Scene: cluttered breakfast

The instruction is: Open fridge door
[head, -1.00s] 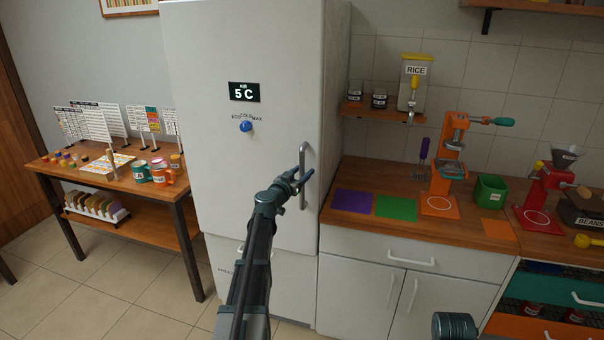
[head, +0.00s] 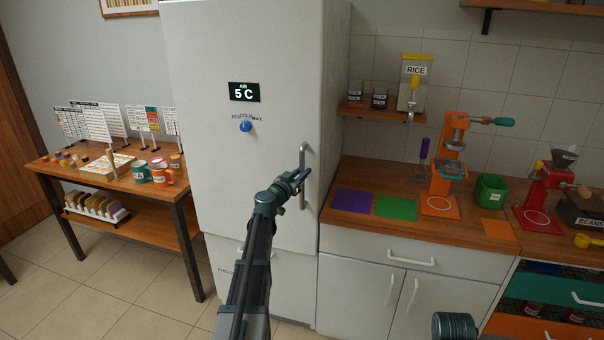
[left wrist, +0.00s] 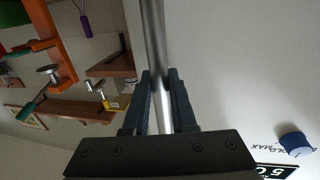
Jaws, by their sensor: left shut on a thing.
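The fridge door (head: 215,160) is white and shut, flush with the fridge body. It carries a dark "5 C" display and a blue knob. Its vertical metal handle (head: 304,165) is on the door's right side. My left gripper (head: 302,178) is at the handle's middle. In the left wrist view the handle (left wrist: 154,40) runs between the two dark fingers of my left gripper (left wrist: 160,95), which are shut on it. The door's surface is on the right in that view. My right gripper is out of view; only a dark part of my arm shows at the bottom.
A wooden counter (head: 345,221) with a purple mat, a green mat and an orange machine stands right of the fridge. A wooden table (head: 128,186) with mugs and cards stands to the left. Tiled floor (head: 130,318) is free in front of the table.

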